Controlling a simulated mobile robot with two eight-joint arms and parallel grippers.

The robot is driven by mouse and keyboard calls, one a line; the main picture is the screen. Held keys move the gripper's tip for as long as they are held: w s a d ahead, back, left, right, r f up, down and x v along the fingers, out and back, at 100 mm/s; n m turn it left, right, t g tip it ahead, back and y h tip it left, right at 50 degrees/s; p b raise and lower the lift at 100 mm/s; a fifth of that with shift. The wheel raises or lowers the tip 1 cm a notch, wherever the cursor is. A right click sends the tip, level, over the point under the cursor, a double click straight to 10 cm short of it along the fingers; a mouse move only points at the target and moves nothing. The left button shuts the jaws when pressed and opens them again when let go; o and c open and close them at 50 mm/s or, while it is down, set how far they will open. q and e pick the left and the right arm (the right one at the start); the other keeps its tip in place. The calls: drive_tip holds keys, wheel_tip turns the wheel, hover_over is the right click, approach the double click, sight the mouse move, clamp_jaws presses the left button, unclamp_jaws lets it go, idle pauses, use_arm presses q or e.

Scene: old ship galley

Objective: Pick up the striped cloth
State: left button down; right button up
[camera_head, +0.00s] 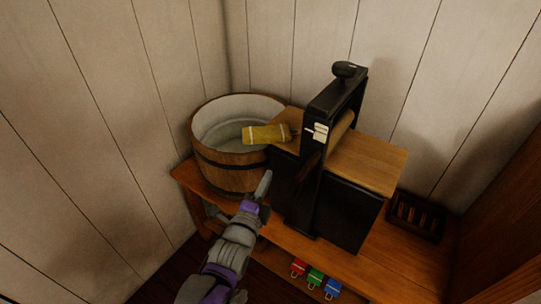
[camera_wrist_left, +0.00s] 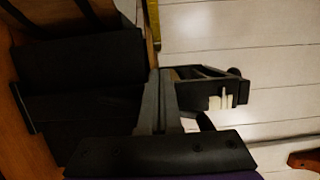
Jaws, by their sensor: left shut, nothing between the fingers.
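The striped cloth (camera_head: 265,134) is mustard yellow with pale stripes. In the head view it sticks out from the left end of the wooden board on the black mangle (camera_head: 305,185), over the tub's opening. My left gripper (camera_head: 266,178) is shut and empty. It appears below the cloth in the picture, near the tub's right side and the mangle's left side, apart from the cloth. In the left wrist view the closed fingers (camera_wrist_left: 158,85) point toward the mangle's dark frame (camera_wrist_left: 205,95). A thin yellow strip at the top edge may be the cloth. My right gripper is not seen.
A wooden tub (camera_head: 230,170) with a pale inside stands left of the mangle on a wooden bench (camera_head: 385,262). Red, green and blue tags (camera_head: 315,277) show at the bench's front. A dark slatted tray (camera_head: 416,216) is at right. Plank walls close in behind.

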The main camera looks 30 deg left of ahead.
use_arm(q)
approach(271, 140)
drive_tip(key=w+d, duration=0.2)
drive_tip(key=w, duration=0.4)
drive_tip(key=shift+w+a, duration=0.25)
drive_tip(key=shift+a, duration=0.25)
drive_tip(key=shift+w+a, duration=0.25)
drive_tip(key=shift+a, duration=0.25)
drive_tip(key=shift+a+r, duration=0.1)
drive_tip(key=shift+w+a, duration=0.15)
drive_tip(key=shift+a, duration=0.05)
drive_tip(key=shift+w+a, duration=0.5)
drive_tip(key=shift+a, duration=0.2)
drive_tip(key=shift+s+d, duration=0.2)
drive_tip(key=shift+d, duration=0.05)
